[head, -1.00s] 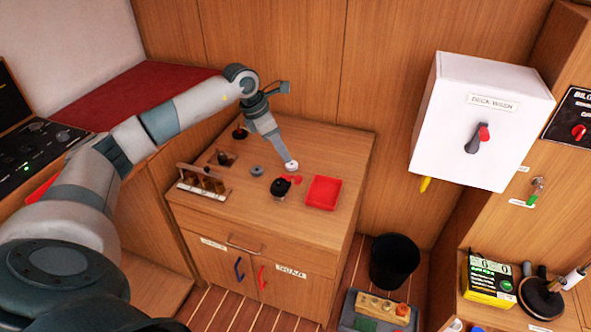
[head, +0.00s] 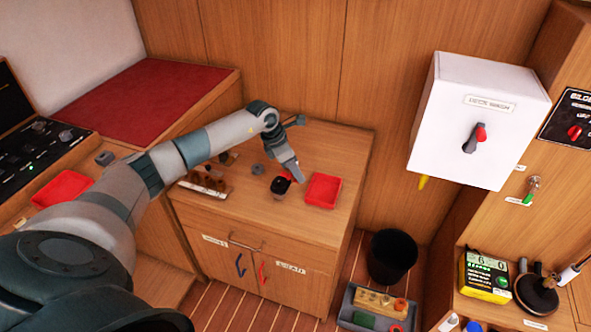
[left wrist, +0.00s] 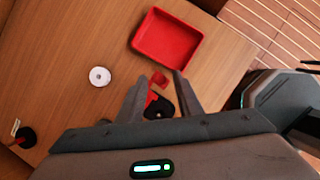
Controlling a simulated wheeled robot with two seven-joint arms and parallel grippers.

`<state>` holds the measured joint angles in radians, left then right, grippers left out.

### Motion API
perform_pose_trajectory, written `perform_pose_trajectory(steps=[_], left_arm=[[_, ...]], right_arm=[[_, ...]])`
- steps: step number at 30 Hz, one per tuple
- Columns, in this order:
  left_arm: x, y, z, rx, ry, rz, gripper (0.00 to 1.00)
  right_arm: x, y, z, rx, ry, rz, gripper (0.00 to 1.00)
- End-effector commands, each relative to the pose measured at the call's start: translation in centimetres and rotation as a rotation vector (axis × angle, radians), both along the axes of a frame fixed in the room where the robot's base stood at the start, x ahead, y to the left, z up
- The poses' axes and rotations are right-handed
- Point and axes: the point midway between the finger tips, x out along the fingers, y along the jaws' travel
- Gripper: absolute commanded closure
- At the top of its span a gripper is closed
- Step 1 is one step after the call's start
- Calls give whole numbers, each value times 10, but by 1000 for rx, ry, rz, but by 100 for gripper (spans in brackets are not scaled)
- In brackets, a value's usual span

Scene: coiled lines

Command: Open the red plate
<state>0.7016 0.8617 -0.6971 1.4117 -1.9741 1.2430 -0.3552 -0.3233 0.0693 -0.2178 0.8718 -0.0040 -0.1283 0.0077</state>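My left gripper (head: 297,179) is over the cabinet top, pointing down beside a small black round fitting (head: 280,188). In the left wrist view its two fingers (left wrist: 161,82) are apart, so it is open. A small red flat piece lies by the fitting (left wrist: 158,107), partly hidden between and behind the fingers; a small red bit (left wrist: 160,79) shows just beyond the fingertips. I cannot tell whether the fingers touch either. A shallow red tray (head: 323,190) lies to the right and shows whole in the left wrist view (left wrist: 168,38). My right gripper is not in view.
A white disc (left wrist: 99,76) lies on the cabinet top. A wooden rack (head: 205,182) and a grey knob (head: 257,169) stand left of my gripper. A black bin (head: 392,258) stands on the floor. A white deck wash box (head: 478,120) hangs at the right.

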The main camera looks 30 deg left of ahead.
Motion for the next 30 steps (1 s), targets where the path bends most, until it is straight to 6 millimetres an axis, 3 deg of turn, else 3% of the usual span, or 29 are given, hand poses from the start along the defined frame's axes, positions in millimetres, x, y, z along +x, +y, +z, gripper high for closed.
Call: perform_pose_trajectory(steps=[3, 7, 20, 30], left_arm=[[0, 0, 0, 0, 0, 0, 70], [0, 0, 0, 0, 0, 0, 100], [4, 0, -1, 1, 0, 95, 100], [14, 2, 0, 0, 0, 297, 100]], right_arm=[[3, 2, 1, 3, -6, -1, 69], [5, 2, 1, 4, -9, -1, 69], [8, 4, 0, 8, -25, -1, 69], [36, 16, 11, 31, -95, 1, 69]])
